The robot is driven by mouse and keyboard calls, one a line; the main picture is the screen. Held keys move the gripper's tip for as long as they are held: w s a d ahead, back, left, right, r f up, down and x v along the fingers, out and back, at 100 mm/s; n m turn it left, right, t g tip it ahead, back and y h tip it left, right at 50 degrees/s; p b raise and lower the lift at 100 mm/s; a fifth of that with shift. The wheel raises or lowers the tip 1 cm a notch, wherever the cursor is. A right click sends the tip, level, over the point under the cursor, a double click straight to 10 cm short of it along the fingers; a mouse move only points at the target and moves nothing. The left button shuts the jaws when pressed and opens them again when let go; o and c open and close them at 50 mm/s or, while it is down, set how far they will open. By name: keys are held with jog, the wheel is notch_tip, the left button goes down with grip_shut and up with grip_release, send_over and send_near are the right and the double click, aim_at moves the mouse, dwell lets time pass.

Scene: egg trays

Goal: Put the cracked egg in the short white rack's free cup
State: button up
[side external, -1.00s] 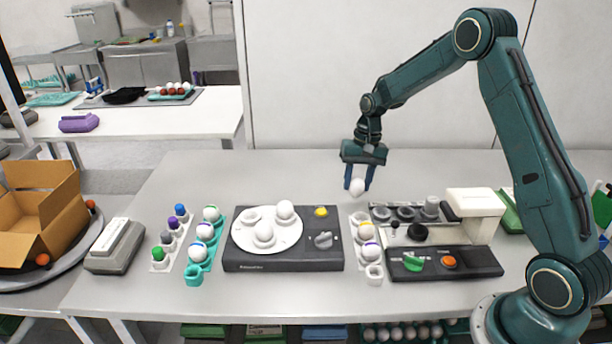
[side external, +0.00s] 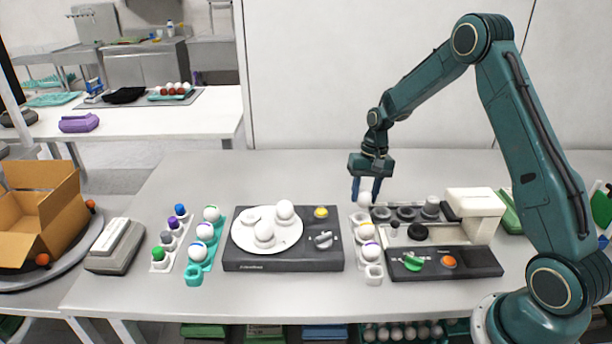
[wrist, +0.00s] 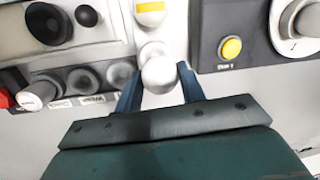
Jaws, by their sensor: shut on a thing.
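My gripper (side external: 366,190) is shut on a plain white egg (side external: 365,201). The egg also shows between the fingertips in the wrist view (wrist: 159,75). No crack can be made out at this size. A white rack (side external: 373,282) stands below, right of the dark machine. It holds a yellow-banded egg (side external: 364,232) and a purple-banded egg (side external: 370,251). Its near-end cup looks empty. The held egg hangs over or just behind its far end, which is partly hidden in the side view.
A dark machine (side external: 283,264) with a white plate (side external: 246,240) and eggs stands left of the rack. A control unit (side external: 470,262) with knobs stands close on the right. A teal rack (side external: 194,277) of banded eggs and another white rack (side external: 158,265) are farther left.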

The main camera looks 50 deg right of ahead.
aim_at(363, 206)
jog(key=shift+f, duration=1.9)
jog(key=shift+f, duration=0.6)
dwell(0.6)
jog(key=o, duration=0.7)
jog(key=shift+r, duration=0.1)
jog(key=r, duration=0.4)
jog(key=d+r, duration=0.1)
jog(key=r, duration=0.4)
jog(key=d+r, duration=0.1)
jog(key=r, duration=0.3)
jog(key=shift+d+r, duration=0.15)
jog(key=shift+r, duration=0.1)
